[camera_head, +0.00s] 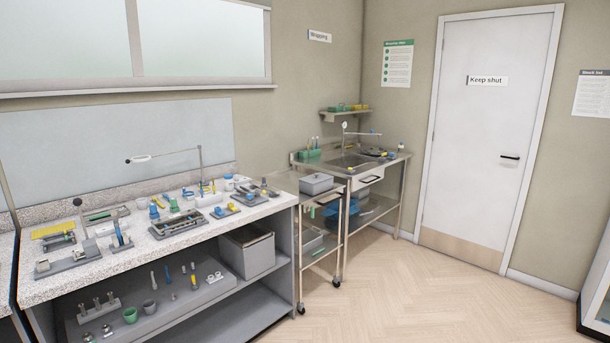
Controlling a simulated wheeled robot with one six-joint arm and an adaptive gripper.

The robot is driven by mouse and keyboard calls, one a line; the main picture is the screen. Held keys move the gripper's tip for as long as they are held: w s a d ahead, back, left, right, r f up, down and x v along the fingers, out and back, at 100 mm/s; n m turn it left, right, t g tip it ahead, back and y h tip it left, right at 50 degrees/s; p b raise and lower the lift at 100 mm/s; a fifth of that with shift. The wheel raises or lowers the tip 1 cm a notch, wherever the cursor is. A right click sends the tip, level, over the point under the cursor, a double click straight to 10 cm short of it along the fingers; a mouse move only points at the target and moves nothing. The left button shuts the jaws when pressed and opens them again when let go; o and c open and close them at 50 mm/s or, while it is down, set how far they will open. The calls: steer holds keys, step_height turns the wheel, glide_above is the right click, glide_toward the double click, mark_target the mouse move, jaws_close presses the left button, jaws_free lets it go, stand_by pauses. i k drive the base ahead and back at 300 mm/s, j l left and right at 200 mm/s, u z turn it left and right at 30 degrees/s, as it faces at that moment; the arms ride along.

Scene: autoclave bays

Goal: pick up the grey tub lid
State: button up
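A grey tub (317,185) stands on the top of a metal trolley between the speckled bench and the sink. Its upper face is a paler grey. At this size I cannot tell whether that is a lid or the tub's open inside. A larger grey box (248,254) stands on the shelf under the bench, with a flat grey top edge. I cannot make out a separate lid lying loose anywhere. My gripper is not in view.
The speckled bench (215,225) is crowded with small tools and trays. The wheeled trolley (300,262) stands at its right end, beside the steel sink unit (400,165). A closed white door (490,140) is at the right. The wooden floor (430,295) in front is clear.

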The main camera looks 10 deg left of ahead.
mark_target(318, 177)
steer(key=i+l+u, duration=0.1)
steer(key=i, duration=0.45)
steer(key=i+l+u, duration=0.1)
steer(key=i, duration=0.4)
steer(key=i+l+u, duration=0.1)
steer(key=i, duration=0.45)
steer(key=i+l+u, duration=0.1)
steer(key=i+l, duration=0.15)
steer(key=i, duration=0.25)
